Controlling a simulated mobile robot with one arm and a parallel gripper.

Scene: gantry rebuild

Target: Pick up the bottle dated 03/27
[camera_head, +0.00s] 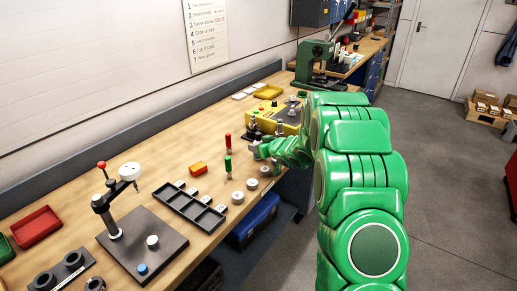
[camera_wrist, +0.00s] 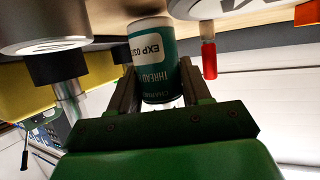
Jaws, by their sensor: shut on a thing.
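A small bottle (camera_wrist: 152,42) with a teal and white label shows in the wrist view between the two fingers of my gripper (camera_wrist: 157,88). The label appears upside down there. It reads "EXP 03" and then digits that I cannot make out fully, with "THREAD" on another line. The fingers are shut on the bottle's sides. In the head view my gripper (camera_head: 260,150) is over the bench near its front edge, in front of the yellow fixture. The bottle cannot be made out clearly in that view.
The wooden bench (camera_head: 130,190) holds a yellow fixture (camera_head: 268,112), red- and green-handled tools (camera_head: 228,144), an orange block (camera_head: 197,168), a black compartment tray (camera_head: 178,200) and pale round pieces (camera_head: 237,197). A green press (camera_head: 312,62) stands farther back. Large round parts (camera_wrist: 45,28) are close beside the fingers.

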